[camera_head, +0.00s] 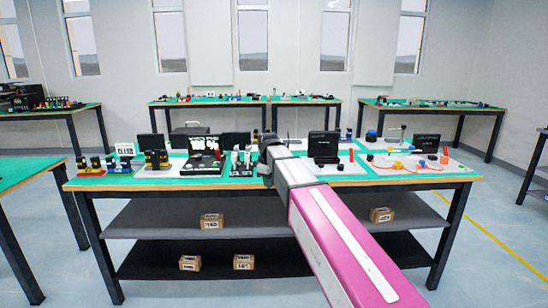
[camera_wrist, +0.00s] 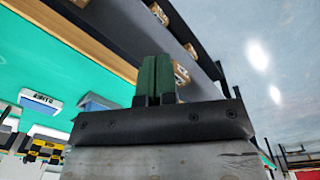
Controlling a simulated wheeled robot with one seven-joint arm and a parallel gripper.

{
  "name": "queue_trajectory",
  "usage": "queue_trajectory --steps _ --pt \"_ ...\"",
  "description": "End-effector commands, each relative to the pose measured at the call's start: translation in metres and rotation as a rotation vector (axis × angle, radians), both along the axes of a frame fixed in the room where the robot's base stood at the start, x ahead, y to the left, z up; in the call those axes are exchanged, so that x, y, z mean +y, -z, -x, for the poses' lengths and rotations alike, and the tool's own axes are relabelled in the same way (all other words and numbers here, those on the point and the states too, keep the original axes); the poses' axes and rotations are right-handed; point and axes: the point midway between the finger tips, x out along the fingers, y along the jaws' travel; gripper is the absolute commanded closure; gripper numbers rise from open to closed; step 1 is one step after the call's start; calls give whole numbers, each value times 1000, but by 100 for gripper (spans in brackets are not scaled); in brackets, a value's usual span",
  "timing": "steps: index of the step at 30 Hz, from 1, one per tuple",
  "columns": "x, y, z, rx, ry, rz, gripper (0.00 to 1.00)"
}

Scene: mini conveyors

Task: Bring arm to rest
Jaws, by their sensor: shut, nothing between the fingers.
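My arm (camera_head: 335,245) stretches forward from the lower right, pink with a white strip, ending in a grey and dark wrist over the front of the middle table (camera_head: 420,184). My gripper shows in the wrist view (camera_wrist: 153,80) as two green fingers side by side, shut with nothing between them. In the head view the fingers are hard to make out behind the dark wrist. The wrist view is tilted, with the green tabletop (camera_wrist: 60,75) to the left of the fingers.
The middle table carries laptops, a black box (camera_head: 323,145) and small coloured parts near my wrist. Its grey shelf (camera_head: 255,215) and black shelf below hold small cardboard boxes (camera_head: 211,221). More tables stand behind and at both sides. Floor is open at right.

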Motion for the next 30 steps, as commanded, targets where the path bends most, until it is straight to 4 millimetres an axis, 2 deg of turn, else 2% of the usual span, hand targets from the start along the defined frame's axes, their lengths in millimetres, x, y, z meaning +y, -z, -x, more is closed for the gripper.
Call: queue_trajectory --steps 1,3,8,15,24,30 --pt "-15 19 11 5 48 -1 100" --pt "-31 40 19 8 117 -4 100" --pt "-67 87 42 14 276 -10 100" --pt "-117 150 84 23 515 -19 100" --pt "-171 215 148 34 813 -28 100" --pt "-198 246 188 38 986 -33 100"
